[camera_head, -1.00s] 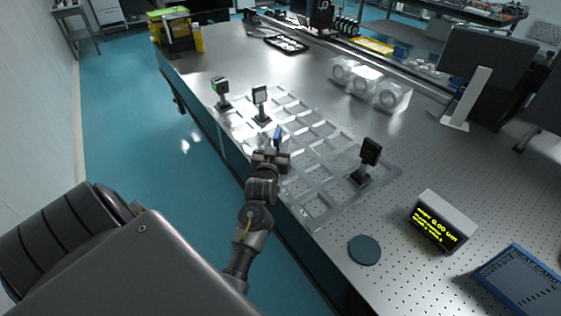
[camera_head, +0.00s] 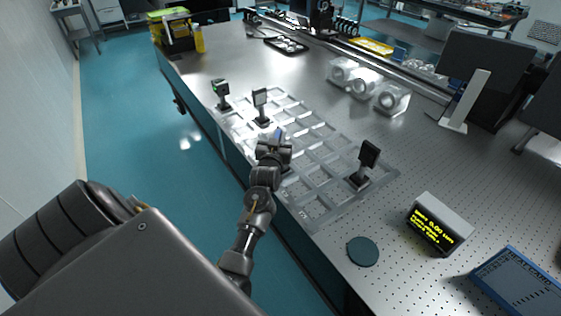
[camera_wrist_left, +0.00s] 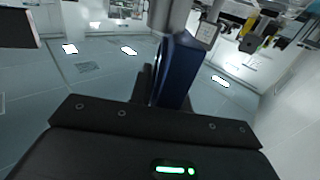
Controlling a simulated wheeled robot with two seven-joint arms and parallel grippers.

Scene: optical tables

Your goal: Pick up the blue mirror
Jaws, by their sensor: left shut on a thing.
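The blue mirror (camera_head: 279,134) shows as a small blue patch just beyond my left gripper (camera_head: 274,143), over the clear grid tray (camera_head: 318,150). In the left wrist view the blue mirror (camera_wrist_left: 178,70) stands large and close, between the fingers of my left gripper (camera_wrist_left: 160,88). The left gripper is shut on it. In the head view the gripper hides the mirror's lower part, so I cannot tell whether its base touches the tray. My right gripper is not in view.
Other mounted optics stand on the tray: a green-topped one (camera_head: 221,93), a dark one (camera_head: 261,106) and a black one (camera_head: 367,163). Clear lens cubes (camera_head: 366,82), a yellow-text display (camera_head: 438,223) and a dark disc (camera_head: 362,251) sit on the table (camera_head: 230,65).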

